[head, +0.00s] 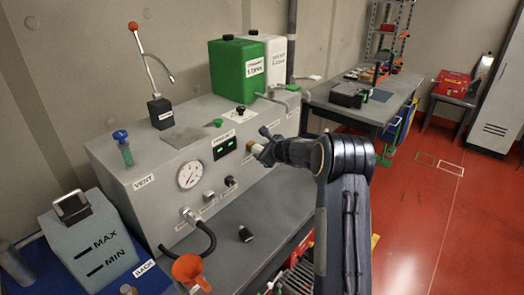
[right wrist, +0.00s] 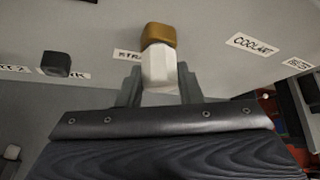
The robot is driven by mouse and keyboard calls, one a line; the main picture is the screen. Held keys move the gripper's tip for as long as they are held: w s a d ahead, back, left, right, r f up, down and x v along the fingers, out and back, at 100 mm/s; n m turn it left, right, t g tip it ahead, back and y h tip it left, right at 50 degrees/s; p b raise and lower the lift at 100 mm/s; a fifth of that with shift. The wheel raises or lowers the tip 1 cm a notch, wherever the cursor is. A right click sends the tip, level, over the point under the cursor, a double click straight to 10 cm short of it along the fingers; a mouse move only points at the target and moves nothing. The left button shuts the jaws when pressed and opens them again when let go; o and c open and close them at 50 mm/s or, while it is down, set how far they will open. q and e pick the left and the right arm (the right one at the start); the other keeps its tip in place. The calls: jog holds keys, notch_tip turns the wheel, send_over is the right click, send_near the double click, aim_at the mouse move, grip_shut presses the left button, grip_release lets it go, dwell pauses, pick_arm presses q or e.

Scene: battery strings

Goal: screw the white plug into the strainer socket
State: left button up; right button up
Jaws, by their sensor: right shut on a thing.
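My right gripper (head: 264,147) reaches the front face of the grey machine from the right. In the right wrist view its fingers (right wrist: 159,88) are shut on the white plug (right wrist: 158,68), one on each side. The plug is a white faceted piece. Its far end meets the brass strainer socket (right wrist: 158,36) on the panel, roughly in line with it; I cannot tell how deep it sits. A label beside the socket is partly hidden. In the head view, the gripper mostly covers plug and socket. My left gripper is not in view.
The grey machine (head: 150,215) carries a pressure gauge (head: 190,174), a black knob (head: 230,181) and a hose with an orange funnel (head: 190,270). A black piece (head: 245,233) lies on the front ledge. Red floor is free at right.

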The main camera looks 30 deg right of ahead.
jog(key=shift+d+r+m+y, duration=0.1)
jog(key=shift+m+y, duration=0.3)
jog(key=shift+m+g+y, duration=0.5)
jog(key=shift+y, duration=0.1)
jog(key=o, duration=1.2)
jog(key=shift+c, duration=0.2)
